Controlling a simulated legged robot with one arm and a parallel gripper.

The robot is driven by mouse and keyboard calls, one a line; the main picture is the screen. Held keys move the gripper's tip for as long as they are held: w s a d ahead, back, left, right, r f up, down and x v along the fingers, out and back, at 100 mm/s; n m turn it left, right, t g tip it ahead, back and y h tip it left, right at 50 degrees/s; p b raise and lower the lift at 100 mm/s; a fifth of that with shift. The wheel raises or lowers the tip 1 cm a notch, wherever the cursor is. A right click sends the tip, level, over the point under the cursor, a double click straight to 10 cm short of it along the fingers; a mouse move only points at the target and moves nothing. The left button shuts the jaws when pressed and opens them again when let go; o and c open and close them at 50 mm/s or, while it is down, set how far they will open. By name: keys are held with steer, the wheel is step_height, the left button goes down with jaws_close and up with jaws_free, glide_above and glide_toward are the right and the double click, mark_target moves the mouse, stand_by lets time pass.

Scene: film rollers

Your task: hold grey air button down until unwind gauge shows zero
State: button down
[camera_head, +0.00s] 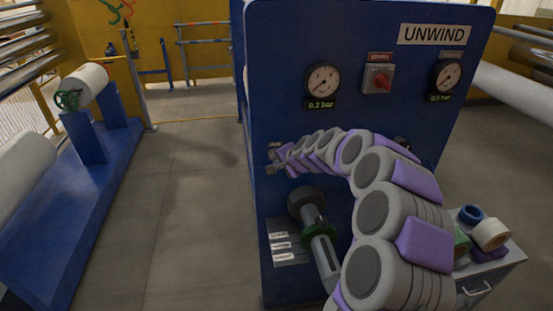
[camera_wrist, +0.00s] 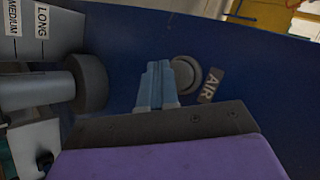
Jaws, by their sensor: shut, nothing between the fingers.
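The grey round air button (camera_wrist: 186,70) sits on the blue panel, beside a tilted AIR label (camera_wrist: 211,86) in the wrist view. My gripper (camera_wrist: 158,68) is shut and empty, its blue-grey fingertips at the button's left edge in that view; I cannot tell if they press it. In the head view my gripper (camera_head: 278,160) is at the panel's left side, and my arm hides much around it. Under the UNWIND sign (camera_head: 434,34), the left gauge (camera_head: 322,79) reads 0.2 bar. The right gauge (camera_head: 446,76) seems to read 0.0 bar.
A red switch (camera_head: 378,79) sits between the gauges. A dark-ended roller shaft (camera_head: 308,203) juts out below my gripper, and it shows left of the fingers in the wrist view (camera_wrist: 88,82). A cabinet (camera_head: 490,275) with tape rolls stands at right.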

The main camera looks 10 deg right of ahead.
steer(key=shift+w+r, duration=0.15)
steer(key=shift+w, duration=0.25)
steer(key=shift+w, duration=0.5)
stand_by(2.6)
steer(key=shift+s, duration=0.1)
stand_by(2.1)
steer(key=shift+s, duration=0.85)
steer(key=shift+s, duration=2.55)
